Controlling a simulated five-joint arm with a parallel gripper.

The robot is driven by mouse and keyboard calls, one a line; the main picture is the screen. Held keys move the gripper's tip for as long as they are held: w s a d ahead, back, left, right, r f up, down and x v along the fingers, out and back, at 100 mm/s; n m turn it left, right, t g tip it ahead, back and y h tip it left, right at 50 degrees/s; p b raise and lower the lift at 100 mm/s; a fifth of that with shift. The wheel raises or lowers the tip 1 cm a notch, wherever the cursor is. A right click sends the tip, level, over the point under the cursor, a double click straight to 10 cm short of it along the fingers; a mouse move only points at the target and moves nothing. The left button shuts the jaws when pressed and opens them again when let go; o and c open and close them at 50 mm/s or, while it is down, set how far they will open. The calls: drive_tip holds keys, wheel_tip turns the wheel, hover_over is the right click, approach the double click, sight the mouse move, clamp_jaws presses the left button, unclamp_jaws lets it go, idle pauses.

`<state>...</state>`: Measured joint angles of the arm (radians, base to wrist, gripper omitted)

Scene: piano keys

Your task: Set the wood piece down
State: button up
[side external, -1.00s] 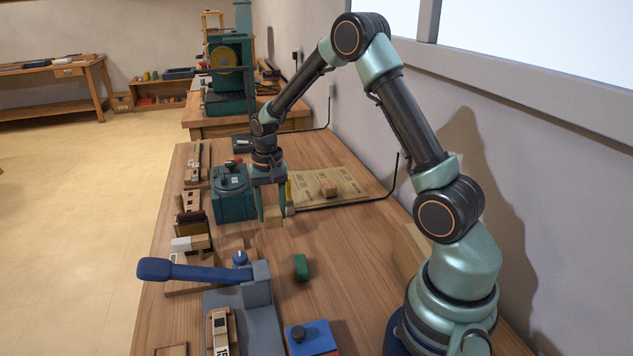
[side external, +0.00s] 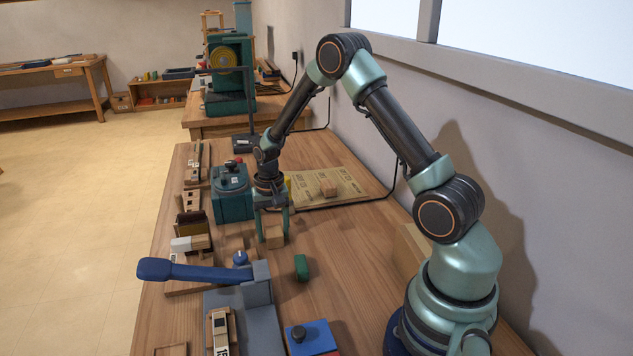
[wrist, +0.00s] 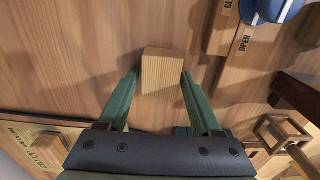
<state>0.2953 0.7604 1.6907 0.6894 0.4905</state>
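The wood piece (side external: 274,237) is a small light-brown block standing on the bench top. In the wrist view the wood piece (wrist: 162,72) lies between the two green fingers. My gripper (side external: 272,232) is low over the bench, its fingers on either side of the block. In the wrist view my gripper (wrist: 159,76) shows a narrow gap between the left finger and the block, and the right finger is very close to it. The fingers look parted from the wood. The underside of the block is hidden.
A green piece (side external: 301,267) lies to the right and nearer. A blue-handled lever press (side external: 205,273) stands in front. A teal box (side external: 231,193) is behind to the left. Another block (side external: 327,187) rests on a printed sheet (side external: 350,190). Bare bench lies to the right.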

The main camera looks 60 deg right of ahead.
sight(273, 229)
drive_tip(key=shift+o, duration=0.3)
wheel_tip(273, 229, up, 12)
drive_tip(key=s+a+r+n+t, duration=0.5)
drive_tip(key=s+a+r+n, duration=0.4)
drive_tip(key=s+a+r, duration=0.3)
drive_tip(key=shift+s+a+r+t, duration=0.35)
drive_tip(key=shift+s+a, duration=0.15)
drive_tip(key=shift+s, duration=0.6)
